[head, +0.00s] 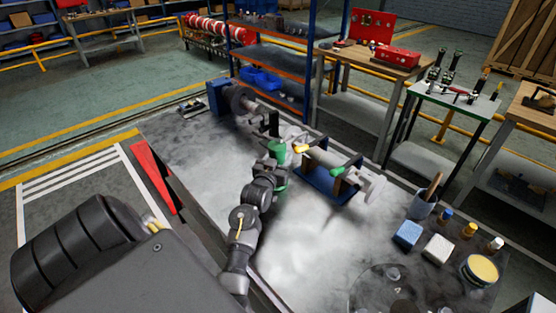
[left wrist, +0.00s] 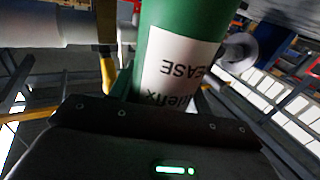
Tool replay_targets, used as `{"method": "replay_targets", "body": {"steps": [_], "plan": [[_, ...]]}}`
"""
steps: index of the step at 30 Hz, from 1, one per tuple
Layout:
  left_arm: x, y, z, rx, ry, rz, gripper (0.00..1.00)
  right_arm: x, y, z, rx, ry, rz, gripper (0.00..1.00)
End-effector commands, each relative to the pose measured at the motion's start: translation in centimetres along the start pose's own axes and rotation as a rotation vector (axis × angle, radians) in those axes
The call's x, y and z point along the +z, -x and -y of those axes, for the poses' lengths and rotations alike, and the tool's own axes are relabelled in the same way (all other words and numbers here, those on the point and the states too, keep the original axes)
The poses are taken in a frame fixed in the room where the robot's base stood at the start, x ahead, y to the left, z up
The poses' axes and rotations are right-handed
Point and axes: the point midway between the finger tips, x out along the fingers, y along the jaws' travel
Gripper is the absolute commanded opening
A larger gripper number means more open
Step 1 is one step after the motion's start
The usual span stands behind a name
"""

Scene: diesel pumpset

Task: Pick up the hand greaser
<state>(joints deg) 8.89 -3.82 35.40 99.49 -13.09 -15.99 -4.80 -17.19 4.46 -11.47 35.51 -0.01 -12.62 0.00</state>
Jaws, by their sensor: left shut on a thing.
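The hand greaser (head: 276,150) is a green cylinder, roughly upright over the grey bench, with a dark part above it. In the left wrist view the green barrel (left wrist: 180,35) fills the upper middle, with a white label whose upside-down letters include "EASE". My left gripper (head: 274,166) is shut on this barrel; the dark gripper body hides its lower part in the wrist view. Whether the greaser touches the bench is hidden behind the arm. My right gripper is not in view.
Pumpset parts stand close beside the greaser: a blue-ended machine (head: 220,98) behind left and a blue pedestal (head: 328,178) to the right. A pot (head: 422,206), a blue block (head: 407,235), a white block (head: 438,249) and a yellow tin (head: 481,269) stand at right.

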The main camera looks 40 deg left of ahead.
Motion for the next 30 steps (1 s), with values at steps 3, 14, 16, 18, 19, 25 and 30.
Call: {"method": "replay_targets", "body": {"steps": [3,14,16,18,19,25,30], "plan": [[-0.3,-0.1,0.0,0.0,-0.001,-0.006,0.0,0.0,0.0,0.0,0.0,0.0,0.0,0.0],[-2.1,-0.1,0.0,0.0,-0.002,-0.01,0.0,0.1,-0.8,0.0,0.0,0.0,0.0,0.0],[-3.1,-0.1,0.0,0.0,-0.001,-0.012,0.0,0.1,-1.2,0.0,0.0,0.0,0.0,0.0],[-4.2,0.6,0.1,0.0,-0.002,-0.01,0.0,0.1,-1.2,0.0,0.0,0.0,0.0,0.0],[-4.6,1.0,0.2,0.0,-0.003,-0.009,0.0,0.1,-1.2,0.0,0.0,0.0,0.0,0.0],[-8.0,3.9,0.6,0.0,-0.005,-0.011,0.0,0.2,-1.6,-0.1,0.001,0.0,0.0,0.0],[-10.0,6.9,1.1,0.0,-0.004,-0.009,0.0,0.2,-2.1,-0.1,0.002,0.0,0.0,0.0]]}}
